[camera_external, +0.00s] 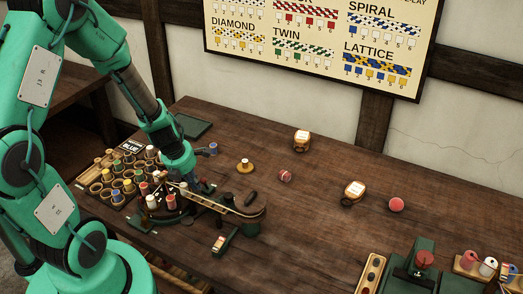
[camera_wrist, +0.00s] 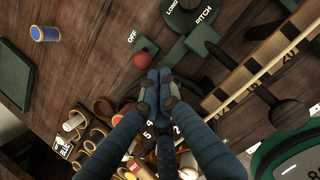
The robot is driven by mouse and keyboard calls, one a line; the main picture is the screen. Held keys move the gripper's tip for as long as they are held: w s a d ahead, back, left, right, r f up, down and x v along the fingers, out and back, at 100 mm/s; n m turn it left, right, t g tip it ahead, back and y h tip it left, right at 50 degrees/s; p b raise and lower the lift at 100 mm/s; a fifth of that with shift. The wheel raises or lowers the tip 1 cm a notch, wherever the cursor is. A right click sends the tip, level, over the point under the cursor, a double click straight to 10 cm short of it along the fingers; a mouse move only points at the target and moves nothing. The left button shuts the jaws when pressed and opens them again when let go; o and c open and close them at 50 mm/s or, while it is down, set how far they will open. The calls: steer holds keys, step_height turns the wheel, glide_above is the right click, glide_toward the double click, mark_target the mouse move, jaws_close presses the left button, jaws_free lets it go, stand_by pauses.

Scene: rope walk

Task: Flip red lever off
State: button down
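The red lever's round knob (camera_wrist: 142,60) shows in the wrist view, beside a green plate marked OFF (camera_wrist: 146,45). The lever's shaft is hidden. In the external view my gripper (camera_external: 192,183) is low over the dark green rope machine (camera_external: 165,215), and the red knob cannot be made out there.
A tray of several coloured spools (camera_external: 112,178) stands left of the machine. A blue spool (camera_wrist: 45,33) stands apart.

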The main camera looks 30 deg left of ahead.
mark_target(201, 179)
steer(key=shift+w+r+g+p, duration=0.55)
steer(key=shift+w+g+p, duration=0.35)
steer(key=shift+p, duration=4.7)
steer(key=shift+r+p, duration=0.15)
steer(key=shift+p, duration=0.95)
steer(key=shift+w+r+p, duration=0.2)
steer(key=shift+w+p, duration=0.5)
steer(key=shift+p, duration=0.85)
steer(key=shift+w+r+p, duration=0.15)
steer(key=shift+w+p, duration=0.35)
steer(key=shift+p, duration=0.25)
steer(key=shift+w+p, duration=0.85)
steer(key=shift+p, duration=0.05)
steer(key=shift+r, duration=0.15)
step_height(201, 179, up, 9)
steer(key=w+p, duration=0.3)
steer(key=p, duration=0.3)
steer(key=shift+a+p, duration=0.2)
steer(key=shift+p, duration=0.1)
